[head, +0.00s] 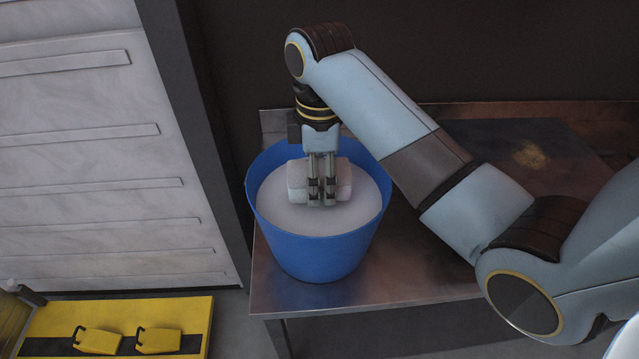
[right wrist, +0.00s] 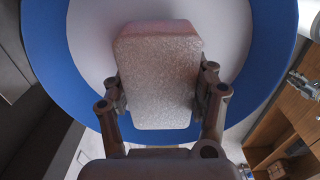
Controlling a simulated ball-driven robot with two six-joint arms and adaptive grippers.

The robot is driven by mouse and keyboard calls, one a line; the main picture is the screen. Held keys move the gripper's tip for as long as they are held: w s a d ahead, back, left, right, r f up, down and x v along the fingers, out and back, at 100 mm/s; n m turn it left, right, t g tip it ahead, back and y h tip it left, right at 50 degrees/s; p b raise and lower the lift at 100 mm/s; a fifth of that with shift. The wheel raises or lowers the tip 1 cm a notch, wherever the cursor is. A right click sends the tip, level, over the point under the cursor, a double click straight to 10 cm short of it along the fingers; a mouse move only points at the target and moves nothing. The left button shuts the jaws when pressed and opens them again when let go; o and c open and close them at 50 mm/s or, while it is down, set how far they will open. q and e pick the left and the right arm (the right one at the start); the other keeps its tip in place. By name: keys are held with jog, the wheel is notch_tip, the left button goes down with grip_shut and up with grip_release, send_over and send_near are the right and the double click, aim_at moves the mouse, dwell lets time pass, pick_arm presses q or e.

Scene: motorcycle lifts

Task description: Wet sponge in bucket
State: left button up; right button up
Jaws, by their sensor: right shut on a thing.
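A blue bucket (head: 318,255) stands on the metal table and holds whitish liquid (head: 300,218) up to near its rim. My right gripper (head: 321,196) reaches down into the bucket from above. It is shut on a pale pinkish sponge (head: 297,180), with a finger on either side of it. The sponge (right wrist: 158,75) fills the middle of the right wrist view, inside the ring of the blue bucket (right wrist: 52,65). The sponge is at the liquid's surface; I cannot tell how deep its underside sits. My left gripper is not in view.
The metal table (head: 400,265) has free room right of the bucket, with a yellowish stain (head: 530,155) further back. A dark post (head: 205,120) and a pale slatted panel (head: 90,150) stand to the left. A yellow platform (head: 120,325) lies low at the left.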

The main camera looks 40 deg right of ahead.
aim_at(320, 170)
jog(key=shift+r, duration=2.3)
jog(key=shift+f, duration=0.1)
